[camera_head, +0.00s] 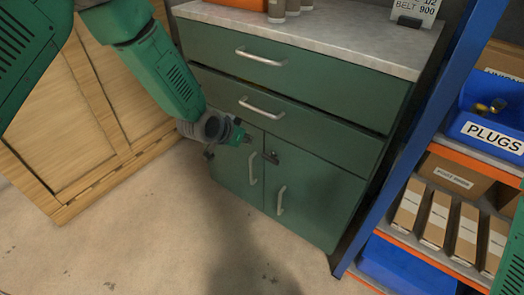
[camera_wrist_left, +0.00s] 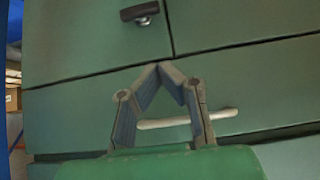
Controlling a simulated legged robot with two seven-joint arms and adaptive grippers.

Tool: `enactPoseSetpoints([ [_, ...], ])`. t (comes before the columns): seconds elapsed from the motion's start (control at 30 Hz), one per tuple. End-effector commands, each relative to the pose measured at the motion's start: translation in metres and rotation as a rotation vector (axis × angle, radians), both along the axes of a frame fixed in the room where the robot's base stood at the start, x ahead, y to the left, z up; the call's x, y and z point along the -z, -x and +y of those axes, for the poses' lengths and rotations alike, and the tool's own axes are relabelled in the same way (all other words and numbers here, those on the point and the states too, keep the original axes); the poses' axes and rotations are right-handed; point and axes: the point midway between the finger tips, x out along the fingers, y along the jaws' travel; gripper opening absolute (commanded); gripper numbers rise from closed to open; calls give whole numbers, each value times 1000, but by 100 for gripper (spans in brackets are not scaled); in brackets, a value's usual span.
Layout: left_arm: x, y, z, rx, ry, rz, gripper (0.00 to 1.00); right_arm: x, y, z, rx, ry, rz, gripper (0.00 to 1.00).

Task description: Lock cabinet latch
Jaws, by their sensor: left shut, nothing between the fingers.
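The green cabinet (camera_head: 225,165) has two drawers above two doors. A small dark latch (camera_head: 272,157) sits at the top of the doors, near the seam between them. It also shows as a dark knob-like piece at the top of the left wrist view (camera_wrist_left: 139,12). My left gripper (camera_head: 248,139) is in front of the lower drawer's bottom edge, a little up and left of the latch. In the left wrist view its fingertips (camera_wrist_left: 165,67) meet with nothing between them, apart from the latch. I cannot tell whether they touch the cabinet front.
Silver handles mark the lower drawer (camera_head: 262,108) and the doors (camera_head: 281,200). A wooden crate (camera_head: 95,110) stands at the left. A blue shelf post (camera_head: 425,120) and shelves with boxes and a blue plugs bin (camera_head: 490,130) stand close on the right. The floor in front is clear.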

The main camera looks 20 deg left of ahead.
Motion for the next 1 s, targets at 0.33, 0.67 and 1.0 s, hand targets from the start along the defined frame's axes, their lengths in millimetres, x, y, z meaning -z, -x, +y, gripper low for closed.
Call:
enactPoseSetpoints([
  [0.33, 37, -29, -10, 0, 1, 0, 0, 20, 0, 0, 0, 0, 0, 71],
  [0.67, 88, -66, -24, -1, 1, 3, 0, 47, 0, 0, 0, 0, 0, 71],
  [1.0, 111, -66, -23, -1, 1, 0, 0, 57, 0, 0, 0, 0, 0, 71],
])
